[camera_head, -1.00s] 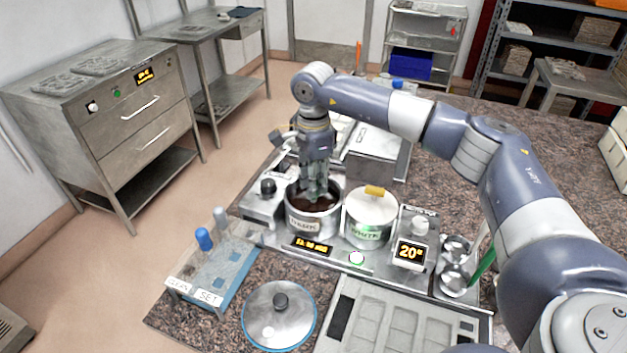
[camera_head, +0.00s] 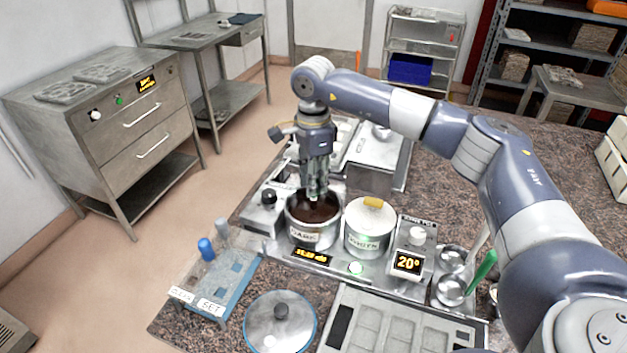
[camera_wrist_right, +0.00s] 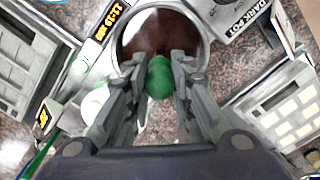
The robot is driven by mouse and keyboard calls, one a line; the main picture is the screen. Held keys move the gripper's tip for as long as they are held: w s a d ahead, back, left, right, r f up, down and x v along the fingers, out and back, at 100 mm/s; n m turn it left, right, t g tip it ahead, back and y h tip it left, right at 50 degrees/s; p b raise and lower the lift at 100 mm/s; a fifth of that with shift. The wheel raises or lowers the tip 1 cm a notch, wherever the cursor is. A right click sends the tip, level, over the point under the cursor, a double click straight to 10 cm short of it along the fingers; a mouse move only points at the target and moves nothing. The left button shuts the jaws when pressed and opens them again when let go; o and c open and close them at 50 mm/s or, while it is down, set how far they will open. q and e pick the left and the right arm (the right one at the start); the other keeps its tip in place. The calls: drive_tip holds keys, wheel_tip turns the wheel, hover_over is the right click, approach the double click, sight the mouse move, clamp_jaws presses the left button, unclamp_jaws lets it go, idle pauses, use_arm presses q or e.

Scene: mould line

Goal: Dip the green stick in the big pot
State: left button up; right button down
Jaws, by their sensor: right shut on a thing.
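My right gripper (camera_head: 317,193) is above the dark pot (camera_head: 303,236), a round steel pot with dark brown contents. In the right wrist view the gripper (camera_wrist_right: 158,72) is shut on a rounded green piece, the green stick (camera_wrist_right: 159,78). Most of its length is hidden, and I cannot tell whether its lower end touches the contents. The open dark pot (camera_wrist_right: 206,40) lies behind it in that view. In the head view the fingers hide the stick. My left gripper is not in view.
A white pot (camera_head: 367,240) with a lid stands right of the dark pot. A lid with a blue rim (camera_head: 265,330) lies in front. A blue rack (camera_head: 235,283) is at left. A green-handled tool (camera_head: 483,268) leans by small steel cups at right.

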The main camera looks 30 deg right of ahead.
drive_tip(key=shift+r+p, duration=0.9)
drive_tip(key=shift+r, duration=0.85)
drive_tip(key=shift+r+p, duration=1.2)
drive_tip(key=shift+r, duration=0.8)
drive_tip(key=shift+f, duration=0.1)
